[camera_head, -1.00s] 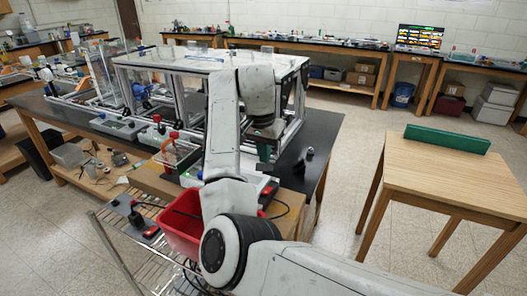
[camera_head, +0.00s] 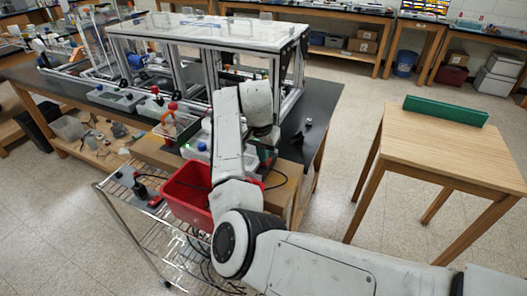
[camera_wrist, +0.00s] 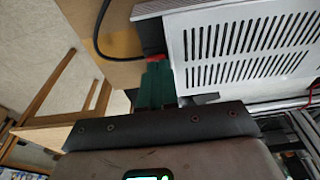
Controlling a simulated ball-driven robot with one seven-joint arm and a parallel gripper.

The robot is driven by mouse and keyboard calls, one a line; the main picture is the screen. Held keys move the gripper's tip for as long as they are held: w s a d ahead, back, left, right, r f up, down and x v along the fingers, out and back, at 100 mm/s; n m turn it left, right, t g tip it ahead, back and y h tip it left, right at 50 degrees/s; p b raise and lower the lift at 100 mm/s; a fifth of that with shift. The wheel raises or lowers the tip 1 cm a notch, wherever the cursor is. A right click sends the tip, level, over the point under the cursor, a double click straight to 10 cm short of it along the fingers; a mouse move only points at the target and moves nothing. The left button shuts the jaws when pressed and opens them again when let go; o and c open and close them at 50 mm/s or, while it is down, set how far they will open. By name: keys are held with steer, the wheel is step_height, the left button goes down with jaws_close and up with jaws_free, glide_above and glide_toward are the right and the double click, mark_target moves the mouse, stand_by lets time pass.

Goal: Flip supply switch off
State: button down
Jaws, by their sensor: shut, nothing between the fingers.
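A white supply box with a slotted vent (camera_wrist: 245,50) fills the upper right of the wrist view. In the head view its pale body (camera_head: 196,151) shows partly behind my arm, with green and blue spots. A small red part (camera_wrist: 155,57), probably the supply switch, shows at the box's edge, right by my fingertips; I cannot tell its position or whether they touch. My gripper (camera_wrist: 155,85) has dark green fingers, shut and empty. In the head view my gripper (camera_head: 267,160) is low beside the box, partly hidden by my arm.
A black cable (camera_wrist: 100,35) curves beside the box. A red bin (camera_head: 186,197) sits on a wire rack (camera_head: 150,232) below, with cables hanging. A framed machine (camera_head: 210,30) stands behind. A wooden table (camera_head: 450,150) with a green bar is at right, with open floor between.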

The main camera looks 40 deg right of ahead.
steer(key=shift+s+f+h+b, duration=0.15)
steer(key=shift+f+h+b, duration=0.4)
steer(key=shift+h, duration=0.05)
steer(key=shift+a+r+t, duration=0.15)
steer(key=shift+r+t, duration=0.1)
steer(key=shift+t, duration=0.05)
steer(key=shift+d, duration=0.2)
steer(key=shift+w+d+r, duration=0.2)
steer(key=shift+w+d, duration=0.1)
steer(key=shift+d, duration=0.3)
steer(key=shift+p, duration=0.3)
